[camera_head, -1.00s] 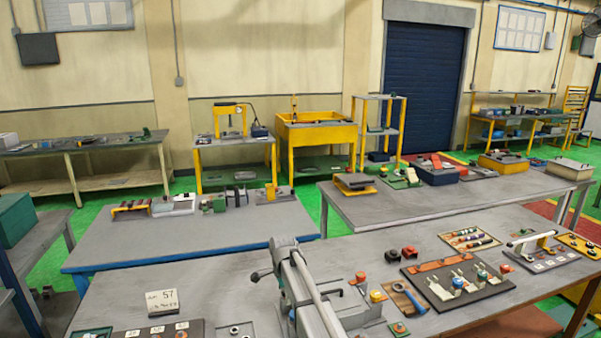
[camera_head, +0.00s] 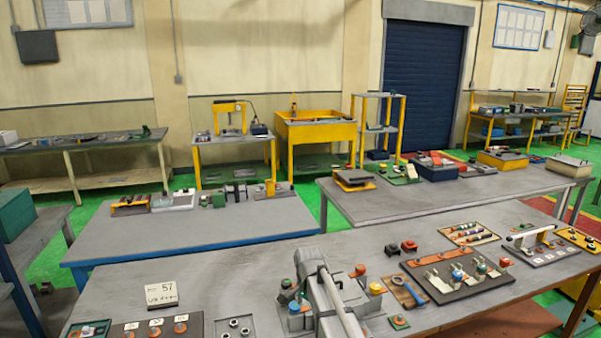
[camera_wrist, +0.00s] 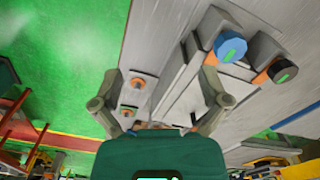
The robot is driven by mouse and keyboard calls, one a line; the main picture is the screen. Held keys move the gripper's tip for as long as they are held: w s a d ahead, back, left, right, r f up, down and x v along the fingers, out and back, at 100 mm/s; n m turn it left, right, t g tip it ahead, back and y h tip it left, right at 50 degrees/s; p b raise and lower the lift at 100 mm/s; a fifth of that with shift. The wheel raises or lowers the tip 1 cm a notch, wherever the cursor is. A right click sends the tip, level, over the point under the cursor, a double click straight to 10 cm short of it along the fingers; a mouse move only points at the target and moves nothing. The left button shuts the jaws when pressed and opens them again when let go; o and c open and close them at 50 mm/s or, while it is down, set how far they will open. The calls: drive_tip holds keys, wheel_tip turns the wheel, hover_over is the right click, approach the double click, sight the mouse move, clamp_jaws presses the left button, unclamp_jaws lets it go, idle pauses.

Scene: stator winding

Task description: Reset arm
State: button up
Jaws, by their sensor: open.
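In the wrist view my gripper (camera_wrist: 160,74) has its two grey fingers spread wide apart, with nothing held between them. Beyond the fingers are a grey bench surface and a pale plate with small orange-based fittings. A grey fixture with a blue-capped knob (camera_wrist: 230,48) and a dark-capped one with an orange collar (camera_wrist: 284,72) lies beyond the right finger. In the head view my arm reaches over the front bench (camera_head: 230,272); its gripper end cannot be made out there.
Close to my arm stand a small fixture (camera_head: 297,305) and a yellow-topped button (camera_head: 376,289). A dark board with clamps (camera_head: 458,276) lies to the right. A small sign (camera_head: 162,295) and a plate with nuts (camera_head: 235,328) are on the left. The bench between sign and arm is mostly clear.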

drive_tip(key=s+d+f+n+b, duration=0.3)
drive_tip(key=s+d+n, duration=0.2)
drive_tip(key=s, duration=0.5)
drive_tip(key=s+d+f+n+b, duration=0.3)
drive_tip(key=s+d+f+n, duration=0.1)
drive_tip(key=s+d, duration=0.5)
drive_tip(key=shift+s+d+f+n+b, duration=0.15)
drive_tip(key=shift+s+d+n+b, duration=0.2)
drive_tip(key=shift+d+n, duration=0.15)
idle(0.8)
